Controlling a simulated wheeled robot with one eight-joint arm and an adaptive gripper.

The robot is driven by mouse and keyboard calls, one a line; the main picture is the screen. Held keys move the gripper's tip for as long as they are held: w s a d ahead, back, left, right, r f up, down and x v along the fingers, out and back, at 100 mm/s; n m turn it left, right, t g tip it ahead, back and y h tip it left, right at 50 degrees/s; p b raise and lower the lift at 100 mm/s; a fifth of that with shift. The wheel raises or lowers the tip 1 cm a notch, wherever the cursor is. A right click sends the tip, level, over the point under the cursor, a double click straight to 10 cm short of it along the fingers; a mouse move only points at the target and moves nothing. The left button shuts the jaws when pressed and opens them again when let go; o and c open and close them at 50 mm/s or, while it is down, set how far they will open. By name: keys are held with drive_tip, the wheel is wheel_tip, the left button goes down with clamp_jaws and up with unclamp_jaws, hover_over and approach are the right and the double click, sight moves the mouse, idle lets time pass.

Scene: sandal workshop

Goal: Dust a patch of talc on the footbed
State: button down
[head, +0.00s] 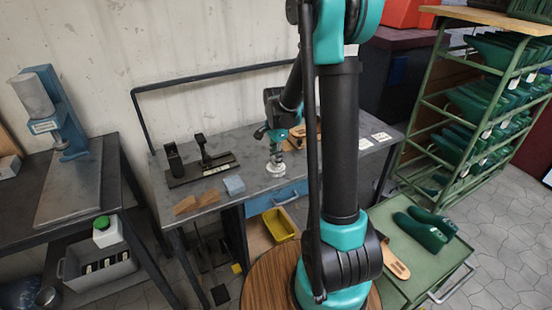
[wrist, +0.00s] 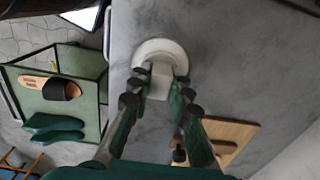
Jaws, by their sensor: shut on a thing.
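My gripper (head: 277,150) is over the grey bench, its fingers closed on a small white piece with a round, wide end (wrist: 160,50), perhaps the talc duster. In the head view this white piece (head: 279,170) is at or just above the bench top; I cannot tell if it touches. A tan footbed with a dark strap (wrist: 50,87) lies on the green cart, and its tan end shows beside my arm in the head view (head: 396,263). A tan board (wrist: 225,137) lies on the bench behind the fingers, partly hidden by them. No talc patch can be made out.
Green shoes (head: 425,228) sit on the cart (head: 440,268). A rack of green shoes (head: 485,110) stands right. The bench's front left is partly clear.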

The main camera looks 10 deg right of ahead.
idle(0.3)
drive_tip(key=shift+r, duration=3.45)
drive_tip(key=shift+s, duration=0.1)
